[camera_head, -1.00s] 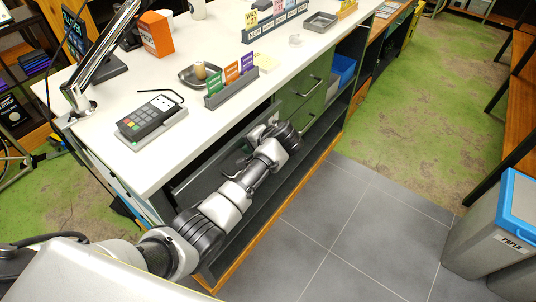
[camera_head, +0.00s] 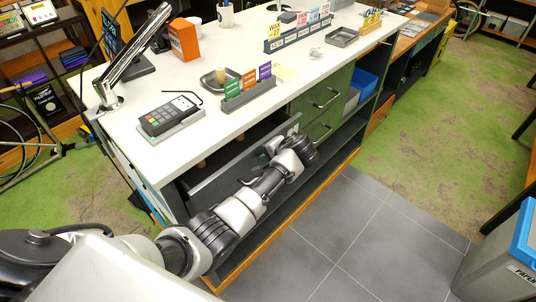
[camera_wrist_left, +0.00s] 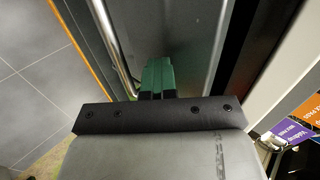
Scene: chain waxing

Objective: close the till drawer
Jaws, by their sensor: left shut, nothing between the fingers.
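The till drawer (camera_head: 225,167) is a long dark grey front below the white counter, at the left end of the unit. It stands out from the unit, with a dark gap and part of its inside showing behind the front. My left gripper (camera_head: 264,152) is at the outer side of the drawer front, near its right end. In the left wrist view its green fingertips (camera_wrist_left: 158,78) are together and empty, between a grey panel and a metal bar handle (camera_wrist_left: 112,42). I cannot tell whether they touch the panel. My right gripper is not in view.
A card terminal (camera_head: 168,117), a dish (camera_head: 221,79) and a card rack (camera_head: 249,94) stand on the counter (camera_head: 290,85). Green drawers (camera_head: 322,97) with bar handles are right of the till drawer. A grey bin (camera_head: 495,262) stands right. The tiled floor (camera_head: 350,230) between is clear.

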